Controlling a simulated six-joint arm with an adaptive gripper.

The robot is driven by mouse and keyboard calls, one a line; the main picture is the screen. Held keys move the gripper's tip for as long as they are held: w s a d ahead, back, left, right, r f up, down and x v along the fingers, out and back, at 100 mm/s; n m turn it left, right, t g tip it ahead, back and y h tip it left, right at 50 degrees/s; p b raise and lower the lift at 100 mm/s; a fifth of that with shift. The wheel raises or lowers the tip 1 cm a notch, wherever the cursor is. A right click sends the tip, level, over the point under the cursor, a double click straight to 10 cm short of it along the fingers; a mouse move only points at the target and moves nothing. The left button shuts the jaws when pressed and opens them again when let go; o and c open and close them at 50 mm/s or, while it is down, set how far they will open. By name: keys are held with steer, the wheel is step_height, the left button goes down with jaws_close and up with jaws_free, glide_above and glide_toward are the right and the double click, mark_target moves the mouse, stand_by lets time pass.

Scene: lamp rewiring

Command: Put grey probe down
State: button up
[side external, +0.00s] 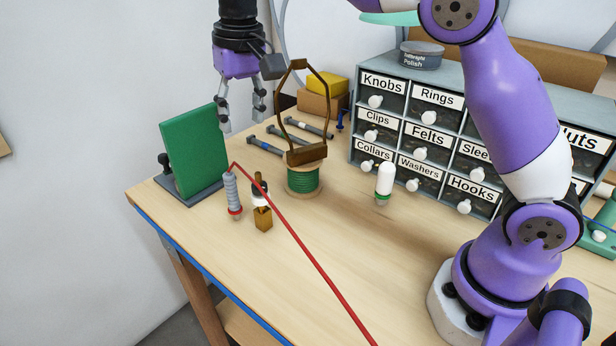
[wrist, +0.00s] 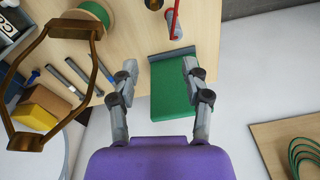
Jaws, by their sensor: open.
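The grey probe (side external: 230,188) stands upright on the bench near its left edge, with a red band low on it and a red cable (side external: 305,250) running from its top toward the front. My gripper (side external: 242,122) is open and empty above the probe, with a clear gap between them.
A green panel (side external: 187,148) stands on a dark base left of the probe. A dark-tipped brass piece (side external: 263,218) is close on its right. A green spool (side external: 303,180) carries a brown wire frame (side external: 285,95). Labelled drawers (side external: 430,120) stand behind. The front bench is mostly clear.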

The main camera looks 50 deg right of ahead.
steer(key=s+d+r+n+t, duration=0.1)
steer(key=s+d+r+t, duration=0.2)
steer(key=s, duration=0.7)
steer(key=s+d+f, duration=0.1)
steer(key=s+f, duration=0.1)
steer(key=s, duration=0.3)
steer(key=s+d+f+n+t, duration=0.1)
steer(key=s+d+f, duration=0.1)
steer(key=s+f, duration=0.1)
steer(key=shift+s+d+f, duration=0.3)
steer(key=shift+s+f, duration=0.05)
steer(key=shift+s, duration=0.55)
